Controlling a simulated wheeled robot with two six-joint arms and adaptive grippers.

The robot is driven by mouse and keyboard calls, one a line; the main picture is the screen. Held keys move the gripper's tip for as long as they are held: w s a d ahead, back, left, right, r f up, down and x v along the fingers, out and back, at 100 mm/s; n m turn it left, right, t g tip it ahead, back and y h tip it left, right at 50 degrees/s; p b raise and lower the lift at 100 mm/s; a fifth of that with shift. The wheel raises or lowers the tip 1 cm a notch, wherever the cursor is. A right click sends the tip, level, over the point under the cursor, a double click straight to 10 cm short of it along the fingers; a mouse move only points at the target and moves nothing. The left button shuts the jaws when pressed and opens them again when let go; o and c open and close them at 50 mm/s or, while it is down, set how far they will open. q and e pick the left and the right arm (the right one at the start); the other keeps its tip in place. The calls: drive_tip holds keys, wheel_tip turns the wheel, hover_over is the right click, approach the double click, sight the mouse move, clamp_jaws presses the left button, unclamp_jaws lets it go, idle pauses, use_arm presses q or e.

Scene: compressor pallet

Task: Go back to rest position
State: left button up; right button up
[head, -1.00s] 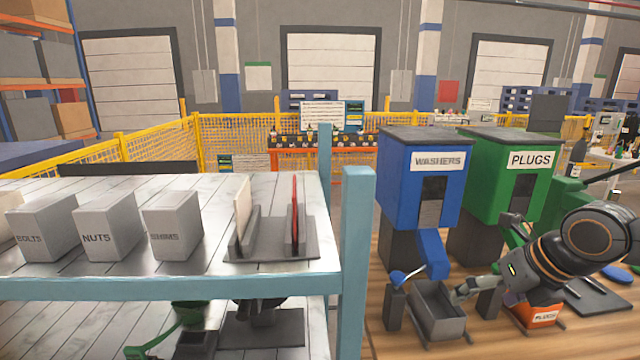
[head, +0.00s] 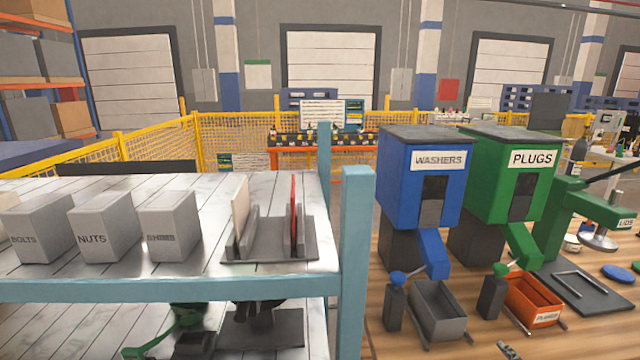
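Only a small grey ridged tip (head: 508,350) shows at the bottom edge of the head view. It appears to be part of my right gripper, in front of the bins and low over the wooden table. The rest of that gripper is cut off, so I cannot tell whether it is open or shut. My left gripper is not in view.
A grey bin (head: 438,309) stands under the blue WASHERS dispenser (head: 400,165). An orange bin (head: 533,299) stands under the green PLUGS dispenser (head: 490,185). A green press (head: 565,215) is at right. A blue-framed shelf (head: 353,270) with BOLTS, NUTS and other boxes fills the left.

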drive_tip(key=s+a+f+m+g+y, duration=0.1)
drive_tip(key=s+a+f+m+g, duration=0.25)
drive_tip(key=s+f, duration=0.35)
drive_tip(key=s+a+f+m+g+y, duration=0.2)
drive_tip(key=s+a+f+g, duration=0.35)
drive_tip(key=s, duration=0.35)
drive_tip(key=s+d+f+g+p, duration=0.1)
drive_tip(key=s+d+f+p, duration=0.1)
drive_tip(key=f, duration=1.1)
drive_tip(key=s+d+f+p, duration=0.2)
drive_tip(key=f, duration=1)
drive_tip(key=s+f+p, duration=0.1)
drive_tip(key=s+f, duration=0.5)
drive_tip(key=s, duration=0.2)
drive_tip(key=s+f+g+p, duration=0.1)
drive_tip(key=s+f, duration=0.4)
drive_tip(key=s, duration=0.4)
drive_tip(key=shift+d+f, duration=0.3)
drive_tip(key=shift+f, duration=0.05)
